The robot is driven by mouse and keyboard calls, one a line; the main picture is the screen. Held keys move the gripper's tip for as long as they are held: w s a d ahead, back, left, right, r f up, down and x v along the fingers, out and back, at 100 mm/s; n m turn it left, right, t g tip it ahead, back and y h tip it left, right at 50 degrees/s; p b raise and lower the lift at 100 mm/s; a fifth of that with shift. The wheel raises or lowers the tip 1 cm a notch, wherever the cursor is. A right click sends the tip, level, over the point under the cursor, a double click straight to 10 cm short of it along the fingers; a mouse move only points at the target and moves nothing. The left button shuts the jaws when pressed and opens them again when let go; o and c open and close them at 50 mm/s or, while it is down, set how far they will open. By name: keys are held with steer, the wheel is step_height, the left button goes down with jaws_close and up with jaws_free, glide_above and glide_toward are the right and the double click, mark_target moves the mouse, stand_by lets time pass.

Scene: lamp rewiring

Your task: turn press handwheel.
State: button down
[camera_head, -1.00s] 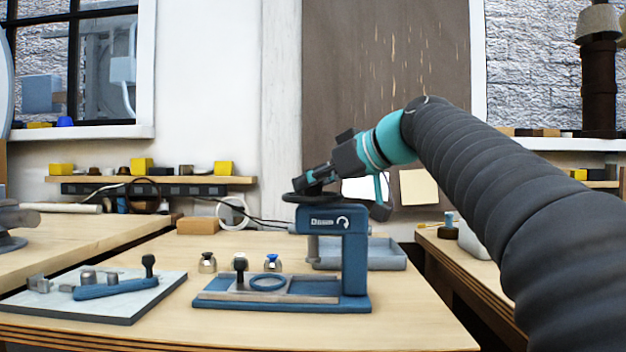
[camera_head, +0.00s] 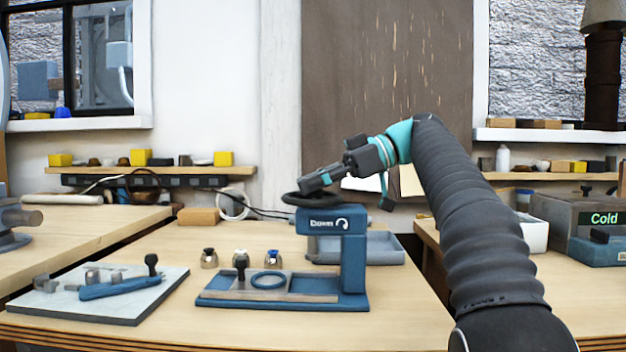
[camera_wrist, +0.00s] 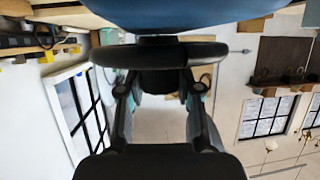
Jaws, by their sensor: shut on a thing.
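The blue press (camera_head: 353,262) stands on the wooden bench, with a label reading "Down" and a curved arrow on its head. Its black handwheel (camera_head: 300,199) lies flat on top of the head. My gripper (camera_head: 312,186) reaches in from the right and is shut on the handwheel's rim. In the wrist view the dark rim (camera_wrist: 160,54) crosses between my fingers, with the blue press head above it. The press base carries a grey plate, a black-knobbed part (camera_head: 240,262) and a blue ring (camera_head: 268,280). The exact finger contact is partly hidden.
A grey board (camera_head: 150,303) with a blue lever fixture lies left of the press. Several small knobbed parts stand behind the base, and a grey tray (camera_head: 385,247) sits behind the column. A device reading "Cold" (camera_head: 604,219) stands on the right bench.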

steer(key=shift+f+n+g, duration=0.15)
steer(key=shift+n+g, duration=0.15)
stand_by(0.4)
steer(key=c, duration=0.8)
jaws_free()
steer(key=shift+a, duration=0.1)
steer(key=shift+o, duration=0.2)
